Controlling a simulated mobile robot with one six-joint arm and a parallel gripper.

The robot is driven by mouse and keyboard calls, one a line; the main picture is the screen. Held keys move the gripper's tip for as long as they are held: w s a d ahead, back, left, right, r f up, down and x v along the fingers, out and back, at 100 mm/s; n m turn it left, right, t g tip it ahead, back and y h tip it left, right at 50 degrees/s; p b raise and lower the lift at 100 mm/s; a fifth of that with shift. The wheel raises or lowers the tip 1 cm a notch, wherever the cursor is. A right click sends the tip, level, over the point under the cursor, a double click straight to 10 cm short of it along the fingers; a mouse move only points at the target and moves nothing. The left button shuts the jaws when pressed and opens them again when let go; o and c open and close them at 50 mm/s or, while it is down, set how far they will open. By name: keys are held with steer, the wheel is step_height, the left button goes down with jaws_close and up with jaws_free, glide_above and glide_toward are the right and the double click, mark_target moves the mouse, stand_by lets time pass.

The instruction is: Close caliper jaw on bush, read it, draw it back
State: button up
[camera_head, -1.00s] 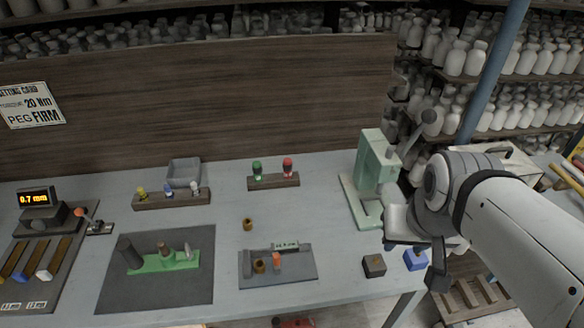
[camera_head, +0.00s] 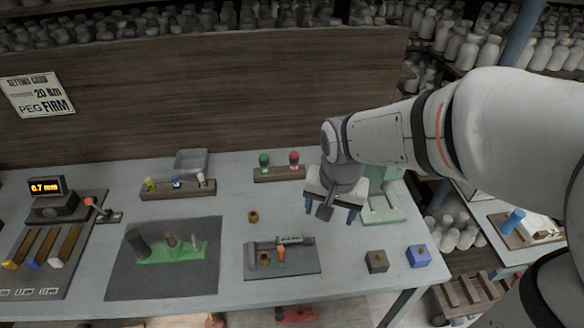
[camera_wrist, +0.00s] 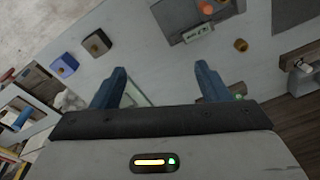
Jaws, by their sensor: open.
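The caliper (camera_head: 305,264) is a dark grey plate with a small lit display (camera_head: 289,240) at its back edge. A gap seems to show between jaw and bush. My gripper (camera_head: 330,213) is open and empty, above the table behind and right of the caliper. In the wrist view, my gripper's blue fingers (camera_wrist: 158,88) are wide apart, and the caliper (camera_wrist: 182,14) is partly cut off at the top. The display's figures are too small to read.
A loose brown bush (camera_head: 253,217) lies behind the caliper. A dark block (camera_head: 377,261) and a blue block (camera_head: 419,256) sit to its right. The green press (camera_head: 385,210) is close behind my gripper. A dark mat (camera_head: 130,280) lies left.

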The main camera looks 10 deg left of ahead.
steer(key=m+g+p, duration=0.1)
glide_above(281, 249)
step_height(281, 249, down, 7)
steer(key=shift+h, duration=0.3)
step_height(281, 249, down, 10)
steer(key=b, duration=0.8)
steer(key=shift+f, duration=0.2)
steer(key=shift+c, duration=0.2)
steer(key=c, duration=1.3)
